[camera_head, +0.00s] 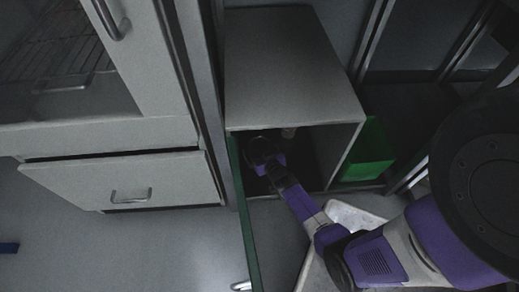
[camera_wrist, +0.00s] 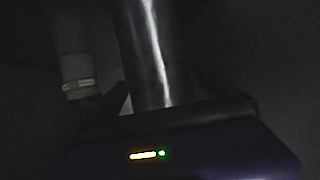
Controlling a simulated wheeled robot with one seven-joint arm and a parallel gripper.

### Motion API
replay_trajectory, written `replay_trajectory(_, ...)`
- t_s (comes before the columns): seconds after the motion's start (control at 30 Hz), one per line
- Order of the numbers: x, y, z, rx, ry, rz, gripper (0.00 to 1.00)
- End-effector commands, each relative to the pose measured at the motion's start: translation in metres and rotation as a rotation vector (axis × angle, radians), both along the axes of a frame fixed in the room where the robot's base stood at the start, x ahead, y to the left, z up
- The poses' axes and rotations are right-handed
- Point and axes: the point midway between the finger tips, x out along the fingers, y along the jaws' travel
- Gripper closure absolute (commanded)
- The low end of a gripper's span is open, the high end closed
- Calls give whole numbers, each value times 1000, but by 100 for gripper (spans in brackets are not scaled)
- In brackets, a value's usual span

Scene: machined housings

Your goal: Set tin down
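The tin (camera_wrist: 155,50) is a shiny grey metal cylinder at the middle of the wrist view. It stands between the fingers of my gripper (camera_wrist: 160,100), which look closed against its sides. In the head view my gripper (camera_head: 258,150) reaches into the dark opening of a grey box-like cabinet (camera_head: 290,65). The tin cannot be made out there. Its base is hidden behind the gripper body in the wrist view, so I cannot tell whether it touches the cabinet floor.
A pale cylinder with a red-edged label (camera_wrist: 78,75) stands left of the tin. A green-edged open door (camera_head: 245,215) borders the cabinet's left side. A green bin (camera_head: 368,150) is at its right. A drawer unit (camera_head: 130,180) stands further left. The cabinet interior is dark.

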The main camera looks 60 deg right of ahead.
Motion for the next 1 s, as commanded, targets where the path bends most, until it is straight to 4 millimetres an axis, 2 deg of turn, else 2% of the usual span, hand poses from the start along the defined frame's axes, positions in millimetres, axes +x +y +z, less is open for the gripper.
replay_trajectory(0.37,-1,1,6,1,1,0,3)
replay_trajectory(0.8,-59,52,39,2,1,0,3)
replay_trajectory(1.0,-77,68,47,1,1,0,3)
